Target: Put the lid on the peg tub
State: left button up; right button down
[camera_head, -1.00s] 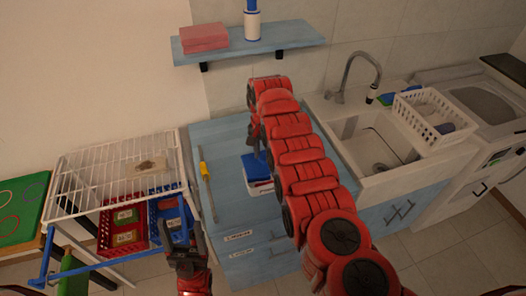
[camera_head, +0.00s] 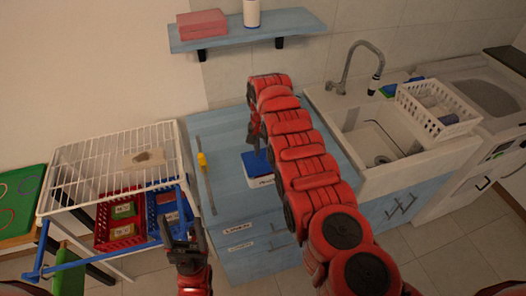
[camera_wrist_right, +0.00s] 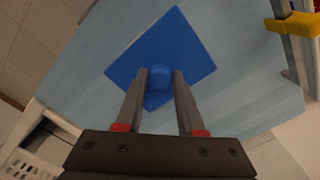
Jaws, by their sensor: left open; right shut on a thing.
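The blue square lid (camera_head: 256,164) is over the white tub (camera_head: 262,182) on the blue counter. The tub's front wall shows below the lid's edge; I cannot tell whether the lid rests on the rim. My right gripper (camera_head: 255,146) points down at the lid, partly hidden by my red arm. In the right wrist view it is shut on the knob of the lid (camera_wrist_right: 185,45), a finger on each side, and the lid hides the tub. My left gripper (camera_head: 183,241) is open and empty, in front of the rack at lower left.
A wire rack (camera_head: 75,178) stands left of the counter, with red (camera_head: 121,232) and blue baskets below. A rod with a yellow piece (camera_head: 202,160) lies left of the tub. The sink (camera_head: 350,120) and a white dish basket (camera_head: 432,110) are at right.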

jog(key=shift+s+a+p, duration=0.1)
jog(key=shift+s+p, duration=0.05)
jog(key=shift+p, duration=0.5)
jog(key=shift+f+b, duration=0.55)
dwell(1.0)
dwell(0.4)
jog(key=shift+c, duration=2.2)
grip_release()
jog(key=shift+r, duration=0.1)
notch_tip(320, 180, up, 11)
jog(key=b, duration=0.4)
notch_tip(320, 180, up, 6)
jog(key=p, duration=0.5)
send_over(263, 155)
jog(key=shift+a+r, duration=0.1)
jog(key=shift+r, duration=0.05)
